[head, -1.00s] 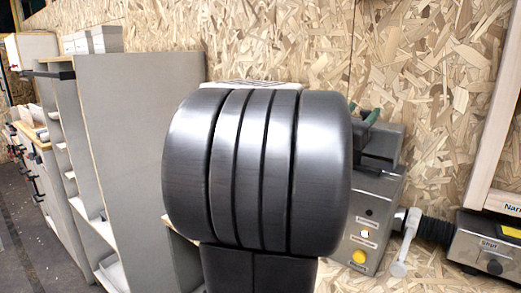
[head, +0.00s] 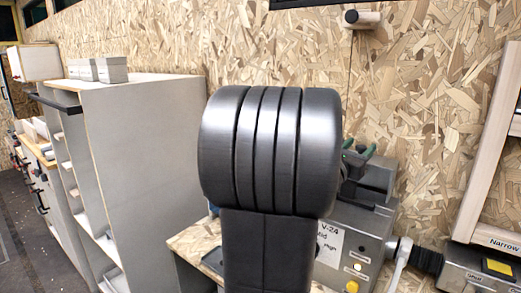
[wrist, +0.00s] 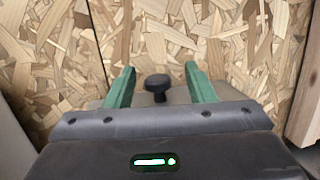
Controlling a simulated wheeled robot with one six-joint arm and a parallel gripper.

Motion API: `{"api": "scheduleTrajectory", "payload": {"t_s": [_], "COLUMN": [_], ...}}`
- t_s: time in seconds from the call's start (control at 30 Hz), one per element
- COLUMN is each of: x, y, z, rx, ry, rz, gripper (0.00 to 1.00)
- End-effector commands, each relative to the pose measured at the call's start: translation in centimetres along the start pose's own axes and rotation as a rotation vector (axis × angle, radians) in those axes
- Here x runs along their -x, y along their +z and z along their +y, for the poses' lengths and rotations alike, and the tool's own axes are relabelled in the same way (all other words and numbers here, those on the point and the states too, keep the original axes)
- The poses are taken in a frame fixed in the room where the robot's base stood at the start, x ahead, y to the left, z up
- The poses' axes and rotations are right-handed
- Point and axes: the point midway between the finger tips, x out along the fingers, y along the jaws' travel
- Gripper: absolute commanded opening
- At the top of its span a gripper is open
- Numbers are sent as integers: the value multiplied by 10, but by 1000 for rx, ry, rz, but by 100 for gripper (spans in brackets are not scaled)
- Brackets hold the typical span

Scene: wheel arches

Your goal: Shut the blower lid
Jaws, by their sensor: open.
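The blower looks to be the grey box (head: 374,224) on the bench, with a printed label, a yellow button and a hose at its right. A grey block (head: 376,174) shows at its top; I cannot tell whether it is the lid, and my arm hides part of it. My gripper (head: 358,152) is over the top of the box, its green fingertips just showing past my dark arm. In the wrist view my gripper (wrist: 159,84) is open, with a black knob (wrist: 157,85) between the two fingers. The knob stands on a grey surface; contact is not visible.
A grey cabinet (head: 150,140) with small boxes on top stands at the left. A wooden frame (head: 492,150) and another grey device (head: 480,272) are at the right. A chipboard wall is close behind, with a black-knobbed fitting (head: 364,20) high on it.

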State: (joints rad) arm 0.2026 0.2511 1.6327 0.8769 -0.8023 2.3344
Motion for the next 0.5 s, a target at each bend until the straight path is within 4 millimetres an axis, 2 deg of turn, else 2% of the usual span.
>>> {"api": "scheduleTrajectory", "payload": {"t_s": [0.03,0.5], "x": [-2,-12], "y": [4,2], "z": [0,2], "rx": [3,15], "ry": [0,-1], "rz": [9,83], "gripper": [49,49]}}
